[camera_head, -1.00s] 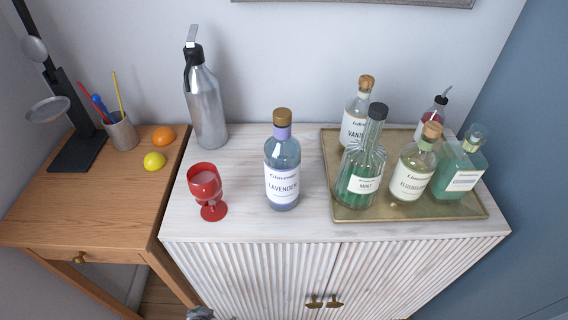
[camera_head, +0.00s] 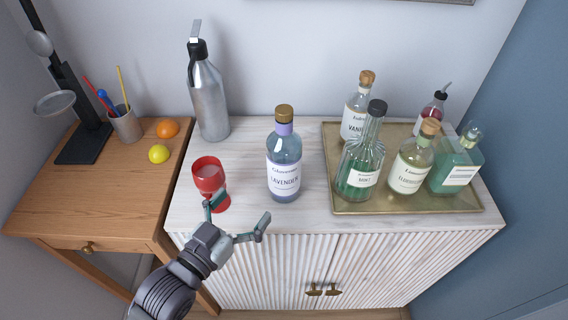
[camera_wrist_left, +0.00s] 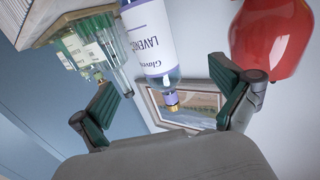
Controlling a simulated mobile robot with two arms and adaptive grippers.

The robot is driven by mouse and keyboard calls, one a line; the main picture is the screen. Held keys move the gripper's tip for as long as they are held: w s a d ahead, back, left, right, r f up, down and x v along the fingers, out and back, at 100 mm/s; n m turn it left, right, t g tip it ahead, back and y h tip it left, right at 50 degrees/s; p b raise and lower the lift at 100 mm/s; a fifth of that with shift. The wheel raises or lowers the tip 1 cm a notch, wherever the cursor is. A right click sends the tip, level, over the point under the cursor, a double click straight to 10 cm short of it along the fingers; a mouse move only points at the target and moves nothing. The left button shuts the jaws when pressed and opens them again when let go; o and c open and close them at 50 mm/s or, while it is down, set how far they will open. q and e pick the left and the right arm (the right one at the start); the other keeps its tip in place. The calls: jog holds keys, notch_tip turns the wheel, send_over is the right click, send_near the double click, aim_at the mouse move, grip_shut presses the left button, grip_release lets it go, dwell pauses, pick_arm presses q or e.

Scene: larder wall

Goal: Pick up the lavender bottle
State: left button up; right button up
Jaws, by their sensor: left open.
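The lavender bottle (camera_head: 284,158) is clear glass with a lilac neck, a brown cap and a white label. It stands upright on the white cabinet top, right of the red goblet and left of the tray. In the left wrist view the lavender bottle (camera_wrist_left: 149,42) appears upside down, beyond and between the open fingers (camera_wrist_left: 172,98). The bottle is apart from the fingers. My right gripper is not in view.
The red goblet (camera_head: 207,176) stands close beside my left gripper, left of the bottle. A silver siphon bottle (camera_head: 208,97) stands behind. A gold tray (camera_head: 345,207) with several bottles is on the right. Cabinet top (camera_head: 245,152) around the lavender bottle is bare.

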aim_at(273, 170)
pick_arm(q)
jog(key=shift+h, duration=0.3)
jog(key=x, duration=0.2)
jog(key=p+x, duration=0.1)
jog(key=x, duration=0.2)
jog(key=r+x, duration=0.1)
jog(key=x, duration=0.2)
jog(key=shift+s+d+p, duration=0.1)
jog(key=shift+p, duration=0.2)
jog(key=p+x, duration=0.1)
jog(key=x, duration=0.4)
jog(key=shift+d+f+p, duration=0.2)
jog(key=shift+d+p, duration=0.05)
jog(key=shift+p, duration=0.05)
jog(key=shift+w+d+f, duration=0.1)
jog(key=shift+w+d, duration=0.1)
jog(key=shift+w, duration=0.2)
jog(key=shift+s, duration=0.1)
jog(key=shift+c, duration=1.2)
jog(key=c, duration=1.4)
jog(key=shift+c, duration=0.7)
